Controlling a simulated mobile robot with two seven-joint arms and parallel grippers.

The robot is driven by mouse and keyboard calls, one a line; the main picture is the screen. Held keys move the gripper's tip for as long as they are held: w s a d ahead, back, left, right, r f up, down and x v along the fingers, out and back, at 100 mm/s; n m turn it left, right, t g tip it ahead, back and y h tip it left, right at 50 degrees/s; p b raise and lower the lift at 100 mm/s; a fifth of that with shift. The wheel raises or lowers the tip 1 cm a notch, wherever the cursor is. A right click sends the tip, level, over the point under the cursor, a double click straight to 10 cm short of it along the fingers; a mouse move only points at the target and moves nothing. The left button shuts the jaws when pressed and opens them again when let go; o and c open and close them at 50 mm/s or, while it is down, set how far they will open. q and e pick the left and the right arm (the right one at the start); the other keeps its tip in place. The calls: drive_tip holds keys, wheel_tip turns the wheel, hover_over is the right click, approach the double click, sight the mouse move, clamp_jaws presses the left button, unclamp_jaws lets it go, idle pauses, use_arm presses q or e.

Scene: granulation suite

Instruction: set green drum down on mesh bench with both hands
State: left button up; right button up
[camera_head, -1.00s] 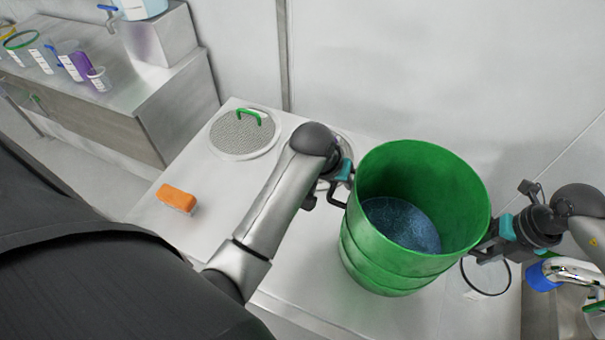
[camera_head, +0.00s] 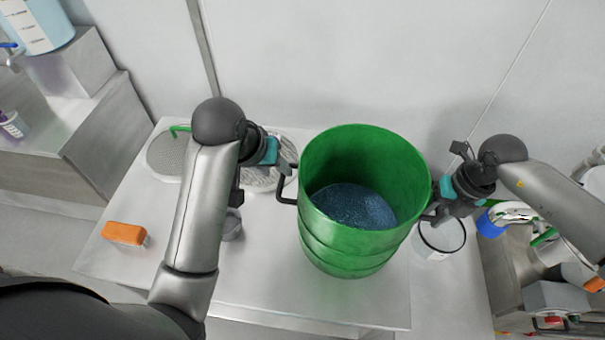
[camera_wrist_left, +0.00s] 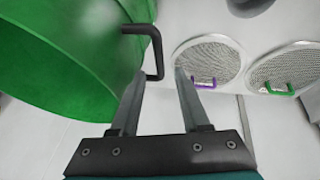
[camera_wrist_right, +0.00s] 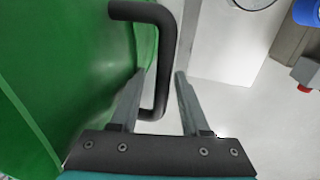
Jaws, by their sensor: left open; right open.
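The green drum (camera_head: 345,250) is upright with blue granules (camera_head: 350,205) inside. It appears to rest on the pale bench (camera_head: 270,290) that bears round mesh discs; its base contact is hard to see. My left gripper (camera_head: 283,165) is open at the drum's left black handle (camera_wrist_left: 152,60); the handle's lower end lies between the fingertips (camera_wrist_left: 158,78). My right gripper (camera_head: 432,205) is open at the right black handle (camera_wrist_right: 165,60), which passes between its fingertips (camera_wrist_right: 160,78). The drum (camera_wrist_right: 80,70) fills the left of the right wrist view.
Mesh discs with a green handle (camera_wrist_left: 278,89) and a purple handle (camera_wrist_left: 204,83) lie left of the drum. An orange block (camera_head: 124,233) and a small grey cup (camera_head: 231,226) are on the bench. A round white container (camera_head: 440,238) stands right of the drum. A wall rises behind.

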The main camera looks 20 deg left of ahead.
use_arm(q)
drive_tip(key=v, duration=0.3)
drive_tip(key=shift+r, duration=0.1)
use_arm(e)
wheel_tip(320, 180, up, 12)
drive_tip(key=d, duration=0.2)
drive_tip(key=shift+w+d, duration=0.15)
drive_tip(key=shift+d, duration=0.05)
use_arm(q)
drive_tip(key=shift+s, duration=0.1)
use_arm(e)
drive_tip(key=shift+f, duration=0.15)
